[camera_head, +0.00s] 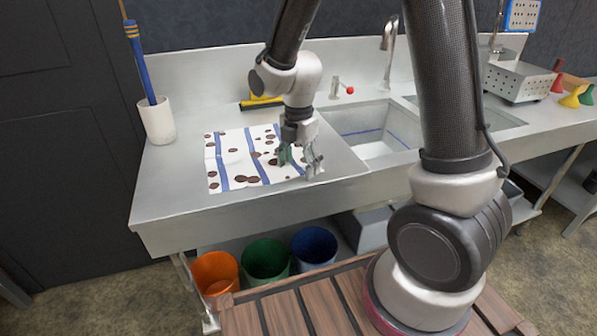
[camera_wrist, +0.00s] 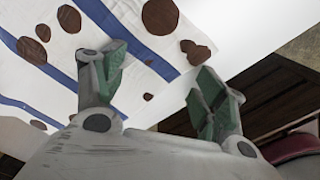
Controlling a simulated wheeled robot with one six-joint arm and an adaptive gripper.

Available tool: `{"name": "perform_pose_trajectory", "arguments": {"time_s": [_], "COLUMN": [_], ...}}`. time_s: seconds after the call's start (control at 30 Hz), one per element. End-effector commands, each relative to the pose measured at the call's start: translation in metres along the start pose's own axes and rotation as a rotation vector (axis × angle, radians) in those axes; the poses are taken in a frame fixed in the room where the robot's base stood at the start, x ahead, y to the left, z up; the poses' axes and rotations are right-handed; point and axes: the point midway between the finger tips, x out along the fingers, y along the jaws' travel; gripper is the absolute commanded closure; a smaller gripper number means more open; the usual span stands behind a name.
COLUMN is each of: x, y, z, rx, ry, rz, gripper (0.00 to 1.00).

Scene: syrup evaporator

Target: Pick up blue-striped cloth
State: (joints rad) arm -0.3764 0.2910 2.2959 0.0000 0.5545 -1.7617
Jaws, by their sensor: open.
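The blue-striped cloth (camera_head: 235,172) lies flat on the left part of the steel counter. It is white with blue stripes and has several dark brown spots on it. It also fills the upper left of the wrist view (camera_wrist: 60,60). My gripper (camera_head: 300,160) is over the cloth's right end, near the counter's front edge. In the wrist view my gripper (camera_wrist: 160,88) has its two green-padded fingers spread apart with nothing between them. The left finger overlaps the cloth in view, and the right finger is near its edge. I cannot tell whether the fingers touch it.
The steel counter (camera_head: 170,210) has a sink basin (camera_head: 365,130) right of the cloth. A white holder (camera_head: 157,120) with a blue-handled brush stands at the left. A yellow-black tool (camera_head: 262,101) lies behind the cloth. Orange (camera_head: 214,273), green (camera_head: 265,260) and blue (camera_head: 314,248) buckets stand below.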

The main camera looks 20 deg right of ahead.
Motion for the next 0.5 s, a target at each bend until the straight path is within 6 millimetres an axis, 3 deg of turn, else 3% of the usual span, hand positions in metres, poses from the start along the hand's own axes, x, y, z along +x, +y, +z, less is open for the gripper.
{"name": "perform_pose_trajectory", "arguments": {"time_s": [0.3, 0.5], "x": [0.006, 0.0058], "y": [0.0, -0.0003], "z": [0.0, -0.0001], "rx": [0.0, 0.0], "ry": [0.0, 0.0], "rz": [-0.001, -0.001], "gripper": [0.29, 0.48]}}
